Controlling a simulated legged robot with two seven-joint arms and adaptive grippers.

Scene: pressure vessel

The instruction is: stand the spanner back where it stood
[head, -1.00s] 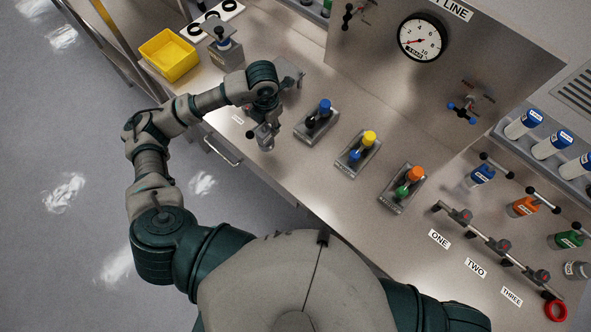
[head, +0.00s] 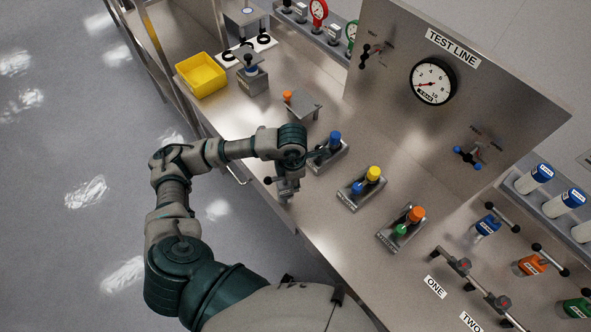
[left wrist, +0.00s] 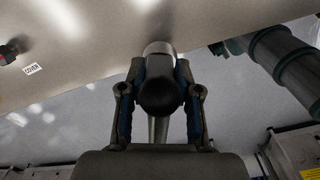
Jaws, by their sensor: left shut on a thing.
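My left gripper (head: 287,192) is over the front part of the bench, left of the holder with the blue-topped item. It is shut on the spanner, which shows in the left wrist view (left wrist: 160,98) as a dark round knob between the fingers with a bright metal part beyond it. In the head view a dark ball end (head: 267,181) sticks out left of the gripper. The gripper and wrist hide most of the spanner. I cannot tell which empty spot is its standing place. My right gripper is not in view.
Holders with blue (head: 334,139), yellow (head: 374,174) and orange (head: 416,214) tops stand right of the gripper. A small grey stand (head: 303,106) and a yellow bin (head: 201,75) are farther back. The gauge panel (head: 470,70) rises behind. A COVER label (left wrist: 33,69) lies on bare bench.

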